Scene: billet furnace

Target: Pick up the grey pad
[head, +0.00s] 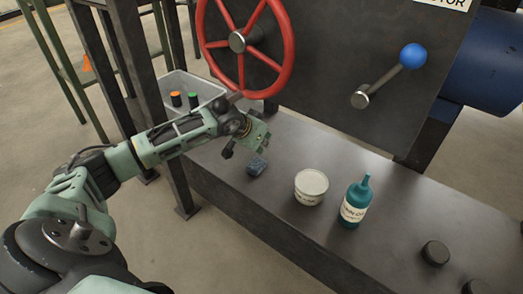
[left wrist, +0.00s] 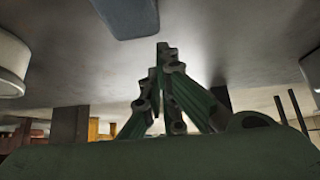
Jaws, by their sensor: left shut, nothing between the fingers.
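The grey pad (head: 257,166), a small dark blue-grey block, lies on the dark metal bench in the head view. A blue-grey slab at the top edge of the left wrist view looks like the same pad (left wrist: 125,14), cut off by the frame. My left gripper (head: 247,138) is just behind and above the pad in the head view, apart from it. In the left wrist view its fingers (left wrist: 162,50) meet at the tips with nothing between them. My right gripper is in neither view.
A white tub (head: 311,187) and a teal bottle (head: 355,201) stand right of the pad. Dark round knobs (head: 435,253) are farther right. A red handwheel (head: 284,62) and a grey bin (head: 188,85) are behind my left arm. A blue-knobbed lever (head: 390,75) sticks out from the panel.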

